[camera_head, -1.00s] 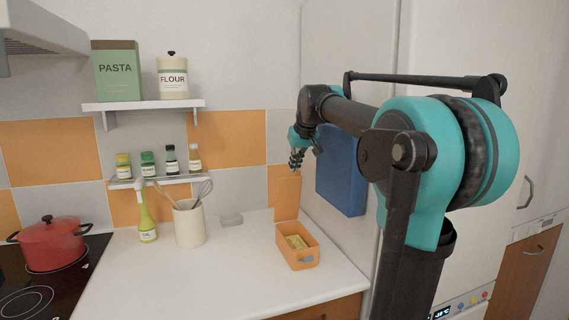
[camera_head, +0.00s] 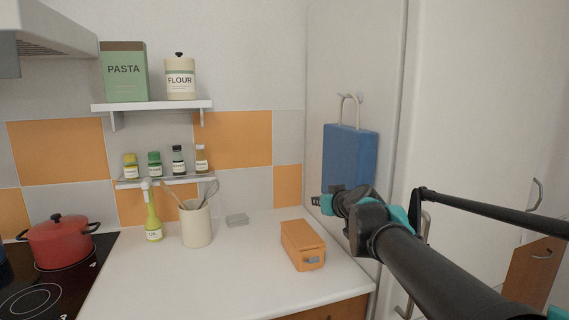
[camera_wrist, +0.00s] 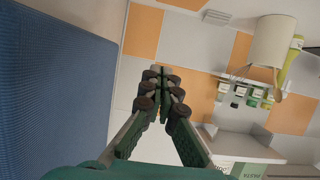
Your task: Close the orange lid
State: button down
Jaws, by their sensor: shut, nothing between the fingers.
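The orange box (camera_head: 305,257) stands on the white counter near its right end. Its orange lid (camera_head: 301,234) lies down over the top, so the inside is hidden. A grey latch (camera_head: 312,260) shows on its front side. My gripper (camera_head: 315,201) is above and a little right of the box, in front of the blue bag, apart from the lid. In the wrist view my gripper (camera_wrist: 161,72) has its fingertips together with nothing between them. The box is not seen in the wrist view.
A blue bag (camera_head: 349,160) hangs on the side panel beside my gripper; it fills the left of the wrist view (camera_wrist: 50,95). A utensil crock (camera_head: 196,225), an oil bottle (camera_head: 153,222) and a red pot (camera_head: 60,243) stand to the left. The counter between crock and box is mostly clear.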

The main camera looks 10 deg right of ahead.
jog(key=s+d+f, duration=0.1)
jog(key=s+f, duration=0.4)
jog(key=f, duration=0.6)
jog(key=shift+s+f, duration=0.15)
jog(key=shift+s, duration=0.05)
jog(key=shift+d, duration=0.1)
